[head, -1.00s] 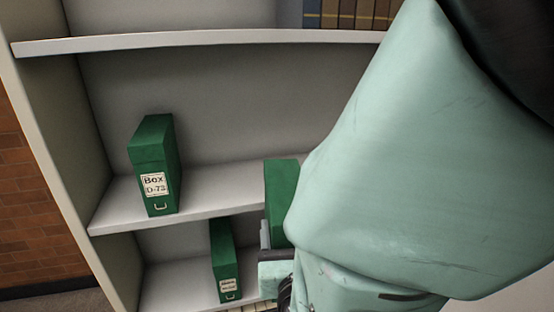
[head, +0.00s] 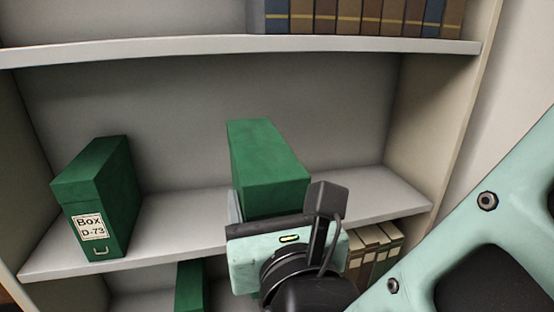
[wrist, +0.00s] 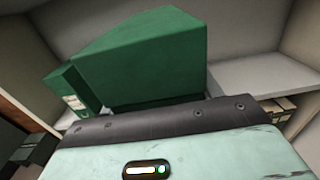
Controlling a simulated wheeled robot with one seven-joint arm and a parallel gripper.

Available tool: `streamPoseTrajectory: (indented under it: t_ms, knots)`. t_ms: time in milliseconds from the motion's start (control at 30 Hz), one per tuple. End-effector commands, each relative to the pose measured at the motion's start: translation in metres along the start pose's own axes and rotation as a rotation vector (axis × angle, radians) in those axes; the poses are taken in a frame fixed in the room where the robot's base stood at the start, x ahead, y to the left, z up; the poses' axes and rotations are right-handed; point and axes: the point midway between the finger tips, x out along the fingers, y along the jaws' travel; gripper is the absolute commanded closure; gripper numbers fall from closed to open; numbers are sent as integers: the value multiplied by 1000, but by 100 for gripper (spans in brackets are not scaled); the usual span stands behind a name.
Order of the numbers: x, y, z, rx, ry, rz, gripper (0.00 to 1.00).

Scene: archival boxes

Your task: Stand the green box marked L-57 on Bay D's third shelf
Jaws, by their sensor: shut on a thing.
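A green box (head: 266,165) is held by my gripper (head: 236,212) at the middle shelf (head: 170,232), right of centre in the head view. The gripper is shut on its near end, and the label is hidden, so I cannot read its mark. In the wrist view the held box (wrist: 150,60) fills the upper middle, beyond the gripper's dark edge. I cannot tell whether the box touches the shelf board.
A green box marked D-73 (head: 98,195) stands on the same shelf to the left. Another green box (head: 189,287) and pale files (head: 375,250) are below. Bound volumes (head: 365,14) fill the upper shelf's right. Shelf room (head: 385,195) is clear to the right.

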Motion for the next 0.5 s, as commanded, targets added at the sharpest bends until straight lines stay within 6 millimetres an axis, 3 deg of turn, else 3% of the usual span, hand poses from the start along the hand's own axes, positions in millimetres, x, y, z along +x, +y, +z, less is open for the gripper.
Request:
streamPoseTrajectory:
  t_ms: [500]
  knots:
    - [120,-2,4,-1,-6,-6,86]
